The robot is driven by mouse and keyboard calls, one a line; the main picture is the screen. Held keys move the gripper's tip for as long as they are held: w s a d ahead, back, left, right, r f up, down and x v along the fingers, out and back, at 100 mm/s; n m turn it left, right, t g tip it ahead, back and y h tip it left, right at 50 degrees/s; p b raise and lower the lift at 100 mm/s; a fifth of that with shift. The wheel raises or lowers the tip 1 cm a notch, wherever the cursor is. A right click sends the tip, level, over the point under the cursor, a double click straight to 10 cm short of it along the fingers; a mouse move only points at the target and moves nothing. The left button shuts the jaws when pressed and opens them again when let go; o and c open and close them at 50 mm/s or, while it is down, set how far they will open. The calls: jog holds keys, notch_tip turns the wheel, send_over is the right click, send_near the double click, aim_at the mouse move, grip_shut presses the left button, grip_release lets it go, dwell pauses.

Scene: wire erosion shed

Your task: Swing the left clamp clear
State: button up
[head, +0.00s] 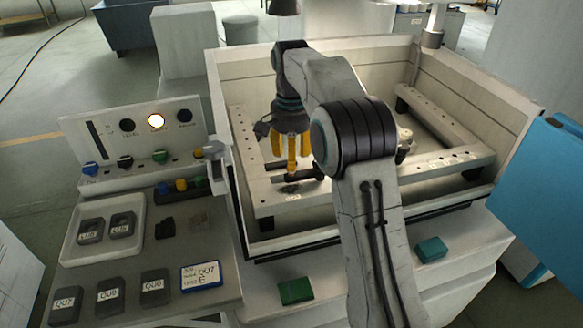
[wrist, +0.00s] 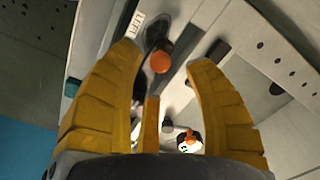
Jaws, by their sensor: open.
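The left clamp is a dark bar (head: 310,174) on the front left of the pale work frame inside the machine tank, by a small white label. In the wrist view its dark body (wrist: 155,34) carries an orange knob (wrist: 160,57), beside a partly legible label (wrist: 138,21). My gripper (head: 292,168) points down over this clamp, its yellow fingers apart. In the wrist view my open gripper (wrist: 165,66) has the knob between its fingertips; I cannot tell whether either finger touches it. My fingers hide part of the clamp in the head view.
The tank wall (head: 290,243) rises in front of the frame (head: 262,208). A control panel (head: 140,135) and a bench with a tray (head: 70,238) stand at left. Green (head: 295,291) and teal (head: 431,248) blocks lie on the front ledge. A blue panel (head: 550,195) is at right.

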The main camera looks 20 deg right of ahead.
aim_at(306, 170)
jog(key=shift+f, duration=1.65)
